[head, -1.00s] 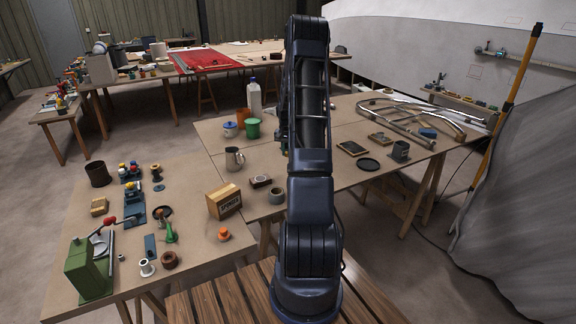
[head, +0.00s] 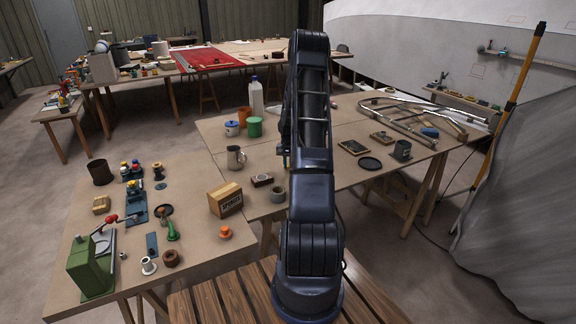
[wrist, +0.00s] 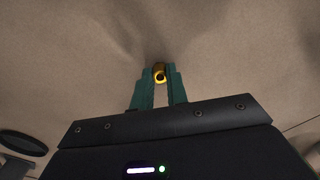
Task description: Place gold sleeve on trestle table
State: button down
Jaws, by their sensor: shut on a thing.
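The gold sleeve (wrist: 159,73) shows in the wrist view as a small, shiny yellow ring with a dark hole. My gripper (wrist: 159,76) is shut on it, with the teal fingertips on either side. Below it in that view is a plain tan board surface (wrist: 80,50); I cannot tell whether the sleeve touches it. In the head view my arm hides the sleeve and most of the gripper. The arm reaches over the middle trestle table (head: 330,142), which has a tan top and wooden legs.

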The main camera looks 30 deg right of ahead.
jog(key=shift+f, duration=0.1)
jog(key=c, duration=1.4)
grip_release()
